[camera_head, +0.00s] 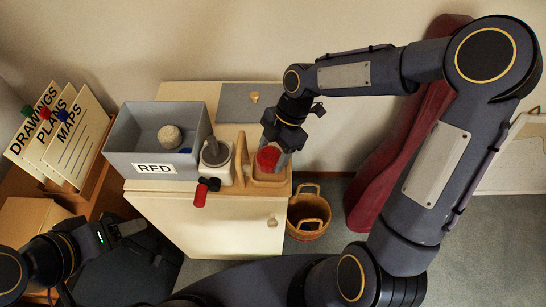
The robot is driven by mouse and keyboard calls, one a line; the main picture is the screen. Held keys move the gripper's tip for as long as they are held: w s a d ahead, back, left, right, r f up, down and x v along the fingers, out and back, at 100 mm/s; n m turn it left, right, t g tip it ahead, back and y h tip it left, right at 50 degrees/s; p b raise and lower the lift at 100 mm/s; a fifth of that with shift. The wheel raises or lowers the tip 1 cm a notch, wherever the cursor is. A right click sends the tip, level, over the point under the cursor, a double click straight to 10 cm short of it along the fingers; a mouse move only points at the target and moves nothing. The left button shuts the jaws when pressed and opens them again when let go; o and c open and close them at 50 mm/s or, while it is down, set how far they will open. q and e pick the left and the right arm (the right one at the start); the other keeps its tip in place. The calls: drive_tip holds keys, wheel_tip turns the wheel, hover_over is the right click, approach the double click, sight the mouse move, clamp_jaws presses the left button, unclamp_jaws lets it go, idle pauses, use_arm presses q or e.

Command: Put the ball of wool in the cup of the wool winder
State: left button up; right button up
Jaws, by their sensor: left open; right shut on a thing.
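The ball of wool (267,157) is red and sits between the fingers of my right gripper (282,160), which is shut on it. It is over or just inside a small wooden tray-like holder (270,183) at the cabinet's right front; I cannot tell if it touches the bottom. The wool winder (216,172) appears to be the white body with a grey cone on top and a black crank with a red handle at its front. A wooden upright (241,158) stands between it and the holder. My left gripper (142,230) is open and empty at lower left, apart from these things.
A grey box (152,170) labelled RED stands left of the winder, holding a cream ball (170,135) and something blue. A grey mat (236,103) with a small wooden piece lies behind. A basket (309,212) stands on the floor at right, and labelled folders (65,140) at left.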

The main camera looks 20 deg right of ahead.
sight(273, 160)
drive_tip(key=shift+w+d+f, duration=0.1)
drive_tip(key=shift+w+f, duration=0.1)
drive_tip(key=shift+f, duration=1.55)
drive_tip(key=shift+f, duration=0.2)
drive_tip(key=o, duration=0.7)
drive_tip(key=shift+r, duration=0.15)
